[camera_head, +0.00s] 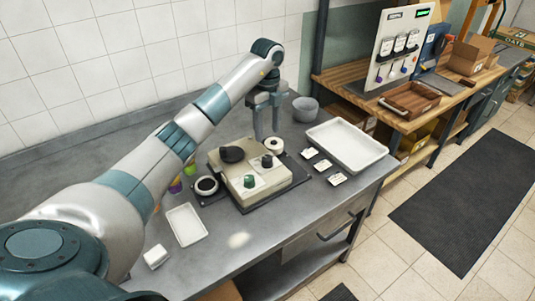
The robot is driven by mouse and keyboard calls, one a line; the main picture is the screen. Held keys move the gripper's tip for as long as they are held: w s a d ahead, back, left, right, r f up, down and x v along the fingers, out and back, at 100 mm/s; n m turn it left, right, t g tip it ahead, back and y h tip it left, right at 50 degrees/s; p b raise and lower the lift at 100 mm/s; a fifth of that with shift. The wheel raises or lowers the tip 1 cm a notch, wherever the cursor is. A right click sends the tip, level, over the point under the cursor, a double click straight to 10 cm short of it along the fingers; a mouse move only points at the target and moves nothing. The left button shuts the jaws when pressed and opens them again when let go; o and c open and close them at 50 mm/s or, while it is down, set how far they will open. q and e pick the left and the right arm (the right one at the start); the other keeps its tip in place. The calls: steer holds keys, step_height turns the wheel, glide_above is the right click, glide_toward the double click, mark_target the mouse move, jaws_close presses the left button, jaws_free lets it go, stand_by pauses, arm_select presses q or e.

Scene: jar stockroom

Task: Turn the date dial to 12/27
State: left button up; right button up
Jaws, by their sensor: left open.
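A beige device (265,184) sits on a dark mat on the grey metal bench. On its top are a large black round knob (231,154), a smaller dark knob (267,160) and a green knob (249,181). I cannot tell which one is the date dial, and any date marks are too small to read. My left gripper (267,136) points down, open and empty, behind the device near its back right side. It appears apart from the knobs. My right gripper is not in view.
A roll of white tape (274,145) stands by the device. A white tray (347,144), small label cards (323,165) and a grey bowl (306,109) are to the right. A small white tray (186,224) and a black-rimmed round item (206,186) are to the left.

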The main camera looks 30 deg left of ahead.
mark_target(267, 158)
arm_select(q)
step_height(267, 158, down, 10)
steer(key=p, duration=0.3)
steer(key=shift+r, duration=0.2)
steer(key=shift+f+p, duration=0.35)
steer(key=shift+f, duration=0.3)
steer(key=c, duration=1)
